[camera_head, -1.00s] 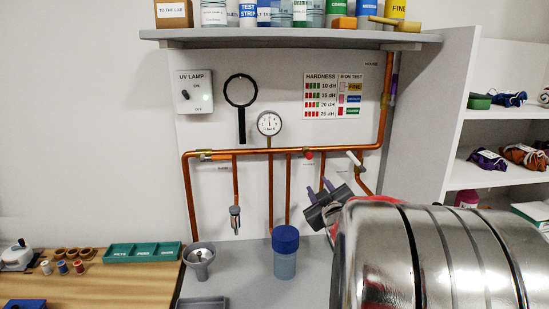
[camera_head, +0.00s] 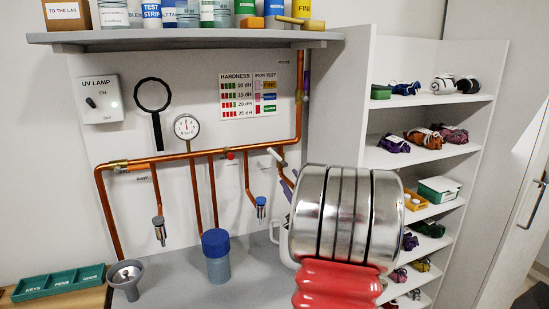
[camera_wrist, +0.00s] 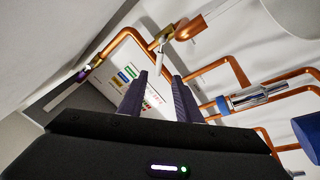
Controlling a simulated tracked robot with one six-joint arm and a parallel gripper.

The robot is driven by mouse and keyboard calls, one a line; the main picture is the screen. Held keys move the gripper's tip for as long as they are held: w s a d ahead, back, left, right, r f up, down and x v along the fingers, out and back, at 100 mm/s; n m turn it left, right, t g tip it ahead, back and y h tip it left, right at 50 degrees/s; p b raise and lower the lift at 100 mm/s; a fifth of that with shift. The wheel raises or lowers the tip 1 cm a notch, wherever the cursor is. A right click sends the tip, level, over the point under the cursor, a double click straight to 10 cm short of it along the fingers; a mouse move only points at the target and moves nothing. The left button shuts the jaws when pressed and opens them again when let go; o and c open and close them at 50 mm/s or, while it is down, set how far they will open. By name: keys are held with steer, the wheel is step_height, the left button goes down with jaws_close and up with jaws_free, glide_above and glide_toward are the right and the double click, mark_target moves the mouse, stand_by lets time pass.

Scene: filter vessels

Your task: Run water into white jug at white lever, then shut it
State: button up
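The white lever (camera_head: 276,156) sticks out from the copper pipe on the back panel. A small pale lever (camera_wrist: 161,38) by a copper fitting in the wrist view looks like the same one. The tap with a blue band (camera_head: 261,207) hangs below it to the left. The white jug (camera_head: 282,238) stands on the grey counter near that tap, its right part hidden by my arm. My gripper (camera_wrist: 160,75) is open and empty, its two purple fingers apart and pointing towards the panel; the lever appears beyond the fingertips. In the head view my arm hides most of it.
A blue-lidded canister (camera_head: 217,258) stands left of the jug. A gauge (camera_head: 187,127) and a red-knobbed valve (camera_head: 230,155) are on the pipework. Shelves (camera_head: 431,158) stand to the right.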

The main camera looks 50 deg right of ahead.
mark_target(276, 157)
steer(key=x, duration=1.4)
steer(key=shift+f, duration=0.1)
steer(key=shift+c, duration=0.3)
jaws_close()
